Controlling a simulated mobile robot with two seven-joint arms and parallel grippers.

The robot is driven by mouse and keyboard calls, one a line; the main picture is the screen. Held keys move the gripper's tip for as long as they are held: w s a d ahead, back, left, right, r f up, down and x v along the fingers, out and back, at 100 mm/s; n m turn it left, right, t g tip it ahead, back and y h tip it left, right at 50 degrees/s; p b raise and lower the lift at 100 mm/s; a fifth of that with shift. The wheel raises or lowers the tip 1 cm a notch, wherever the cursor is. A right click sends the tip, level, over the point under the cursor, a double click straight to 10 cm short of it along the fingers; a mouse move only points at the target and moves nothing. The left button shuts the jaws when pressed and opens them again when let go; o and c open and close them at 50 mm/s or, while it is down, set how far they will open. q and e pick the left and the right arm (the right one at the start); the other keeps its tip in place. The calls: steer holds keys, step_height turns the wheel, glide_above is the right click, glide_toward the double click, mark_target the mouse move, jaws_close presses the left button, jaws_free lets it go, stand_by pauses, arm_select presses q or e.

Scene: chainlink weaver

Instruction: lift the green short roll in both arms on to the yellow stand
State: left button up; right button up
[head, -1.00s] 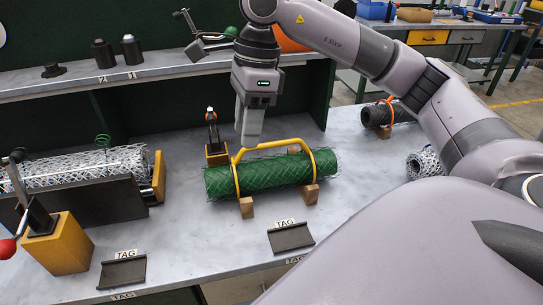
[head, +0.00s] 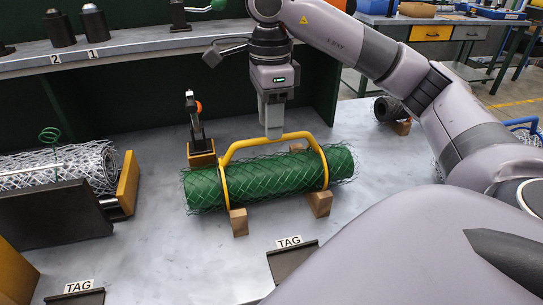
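The green short roll (head: 265,179) of wire mesh lies level on small wooden blocks (head: 319,203) on the grey bench. A yellow carrying frame (head: 240,146) loops around both its ends, with a bar above it. My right gripper (head: 273,133) points straight down, its fingertips at the middle of that bar. The fingers overlap in this view, so I cannot tell whether they grip the bar. My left gripper is out of view. I cannot make out a separate yellow stand.
A silver mesh roll (head: 60,165) lies in a dark holder at left. A dark roll (head: 388,109) and a blue frame (head: 522,127) are at right. The bench in front has black tag plates (head: 290,264).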

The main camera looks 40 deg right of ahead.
steer(key=b, duration=0.2)
glide_above(272, 167)
steer(key=w+d, duration=0.1)
steer(key=f, duration=0.4)
steer(key=shift+w+d+f, duration=0.2)
steer(key=shift+f, duration=0.2)
steer(key=shift+c, duration=0.3)
jaws_close()
steer(key=shift+r, duration=0.15)
